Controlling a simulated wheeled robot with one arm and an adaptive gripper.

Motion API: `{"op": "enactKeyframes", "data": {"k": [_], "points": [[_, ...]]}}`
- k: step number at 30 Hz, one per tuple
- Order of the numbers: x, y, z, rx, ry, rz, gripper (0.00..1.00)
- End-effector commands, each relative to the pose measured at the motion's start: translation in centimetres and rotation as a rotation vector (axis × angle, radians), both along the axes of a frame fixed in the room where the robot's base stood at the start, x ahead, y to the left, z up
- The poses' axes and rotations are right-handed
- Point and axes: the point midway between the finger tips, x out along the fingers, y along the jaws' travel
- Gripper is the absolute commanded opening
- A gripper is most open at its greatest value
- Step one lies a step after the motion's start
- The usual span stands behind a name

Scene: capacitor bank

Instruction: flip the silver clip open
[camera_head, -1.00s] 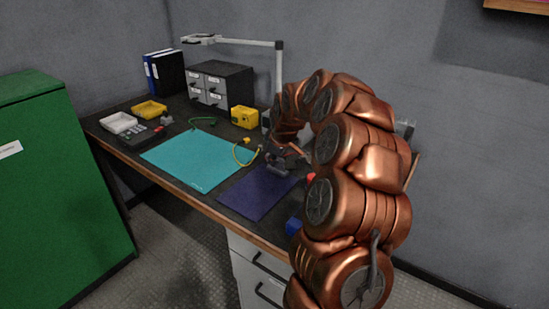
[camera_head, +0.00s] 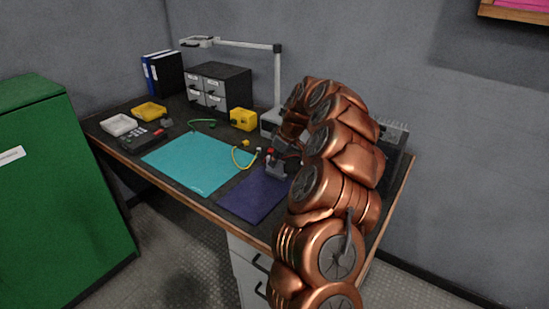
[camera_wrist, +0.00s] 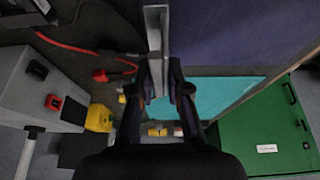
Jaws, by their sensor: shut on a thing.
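The silver clip (camera_wrist: 156,28) shows in the wrist view as a pale grey metal piece reaching up from between my fingertips. My gripper (camera_wrist: 159,68) is shut on its near end, with one finger on each side. In the head view my gripper (camera_head: 280,160) is low over the back edge of the dark blue mat. There it is small and partly covered by my arm, so the clip cannot be made out clearly. I cannot tell how far the clip is opened.
A teal mat (camera_head: 195,162) lies left of the dark blue mat (camera_head: 250,197). A yellow box (camera_head: 243,118) and a grey drawer unit (camera_head: 220,88) stand behind. A red cable (camera_wrist: 75,45) runs left of my gripper. A grey finned unit (camera_head: 395,135) is right of my arm.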

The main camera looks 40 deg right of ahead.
Motion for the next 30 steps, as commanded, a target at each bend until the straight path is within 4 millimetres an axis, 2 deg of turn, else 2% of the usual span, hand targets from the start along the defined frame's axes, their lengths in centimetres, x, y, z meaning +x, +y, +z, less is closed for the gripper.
{"op": "enactKeyframes", "data": {"k": [15, 30], "points": [[0.4, -0.96, -0.02, 0.141, 0.046, -0.003, 0.0], [0.37, -1.09, -0.17, 0.191, 0.064, -0.002, 0.0]]}}
